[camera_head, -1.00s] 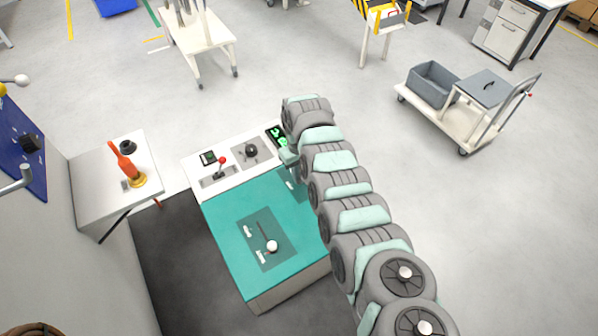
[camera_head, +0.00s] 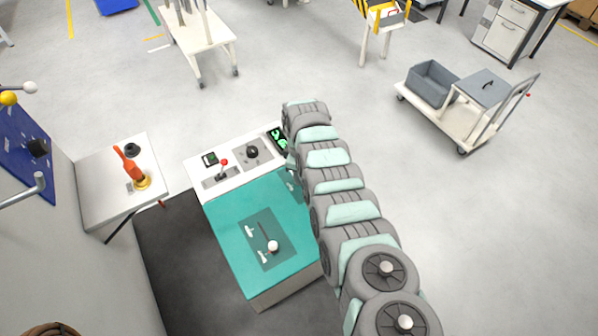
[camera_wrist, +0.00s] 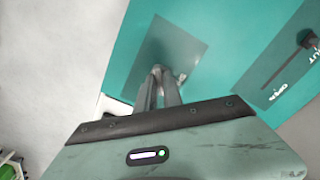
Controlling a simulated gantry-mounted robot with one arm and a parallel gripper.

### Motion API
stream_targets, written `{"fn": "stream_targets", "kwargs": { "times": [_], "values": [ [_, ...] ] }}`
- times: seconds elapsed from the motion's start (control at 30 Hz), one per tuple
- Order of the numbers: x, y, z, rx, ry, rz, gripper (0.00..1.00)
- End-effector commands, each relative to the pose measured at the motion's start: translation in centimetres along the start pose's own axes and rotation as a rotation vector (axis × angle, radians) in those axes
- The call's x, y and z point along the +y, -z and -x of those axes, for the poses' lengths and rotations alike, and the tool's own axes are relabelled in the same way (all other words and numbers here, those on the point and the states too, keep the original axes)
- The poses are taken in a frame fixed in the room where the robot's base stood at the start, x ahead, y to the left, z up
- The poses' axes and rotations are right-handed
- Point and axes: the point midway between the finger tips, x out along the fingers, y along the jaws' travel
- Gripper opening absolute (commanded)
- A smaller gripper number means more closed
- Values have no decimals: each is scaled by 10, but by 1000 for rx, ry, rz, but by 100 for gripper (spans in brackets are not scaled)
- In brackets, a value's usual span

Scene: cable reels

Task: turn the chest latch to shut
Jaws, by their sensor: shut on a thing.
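The teal chest (camera_head: 232,215) stands below the control panel. In the wrist view its teal top (camera_wrist: 225,60) carries a grey plate (camera_wrist: 185,45). My gripper (camera_wrist: 158,70) is over this plate, its fingers shut on a small grey metal part that looks like the chest latch (camera_wrist: 182,77); the fingers hide most of it, so I cannot tell its angle. A separate lever with a pale ball knob (camera_head: 273,246) sits on another plate of the chest, beside two white labels. In the head view my arm hides the gripper.
A white panel (camera_head: 215,184) with a red-knobbed lever (camera_head: 224,163) and a black dial (camera_head: 252,152) adjoins the chest. A side table (camera_head: 92,195) holds an orange-red object (camera_head: 130,167). A cart (camera_head: 440,110) stands at right; floor between is clear.

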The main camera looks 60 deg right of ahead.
Motion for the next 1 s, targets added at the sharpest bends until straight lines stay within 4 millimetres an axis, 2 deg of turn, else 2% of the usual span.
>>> {"fn": "stream_targets", "kwargs": {
  "times": [0.6,1.0],
  "values": [
    [0,-1,0,-1,2,571,0],
    [0,0,-1,1,0,812,0]
  ]
}}
